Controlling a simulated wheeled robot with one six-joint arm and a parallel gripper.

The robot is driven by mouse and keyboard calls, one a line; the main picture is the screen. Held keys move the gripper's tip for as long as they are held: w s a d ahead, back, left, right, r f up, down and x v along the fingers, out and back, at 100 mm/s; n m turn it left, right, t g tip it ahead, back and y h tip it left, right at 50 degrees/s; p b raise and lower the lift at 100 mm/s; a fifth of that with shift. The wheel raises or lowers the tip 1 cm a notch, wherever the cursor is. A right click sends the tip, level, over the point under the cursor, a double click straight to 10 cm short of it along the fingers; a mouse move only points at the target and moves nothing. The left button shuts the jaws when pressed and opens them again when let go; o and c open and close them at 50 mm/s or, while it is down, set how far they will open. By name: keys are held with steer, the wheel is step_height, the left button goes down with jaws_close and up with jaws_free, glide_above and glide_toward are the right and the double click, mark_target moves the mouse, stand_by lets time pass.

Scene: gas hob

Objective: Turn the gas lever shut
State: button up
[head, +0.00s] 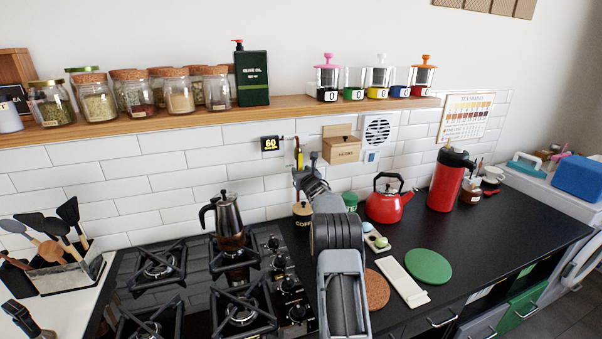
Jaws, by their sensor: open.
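The gas lever (299,157) is a small yellow handle on the white tiled wall, right of the dark display reading 60. It looks roughly upright, with its lower end close behind my gripper. My gripper (305,168) is open in front of the wall, just below and beside the lever. I cannot tell whether a finger touches the lever. My own arm rises from the bottom middle and hides part of the counter and wall below. The gas hob (190,285) is black, with a moka pot (229,215) on a back burner.
A wooden box (341,151) hangs on the wall right of the lever. The shelf (200,120) above carries jars and a bottle. A red kettle (387,204) and a red flask (447,185) stand on the right counter. Room between the lever and box is narrow.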

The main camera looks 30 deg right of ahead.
jaws_close()
stand_by(0.3)
steer(key=shift+d+f+b, duration=0.1)
steer(key=shift+b, duration=0.2)
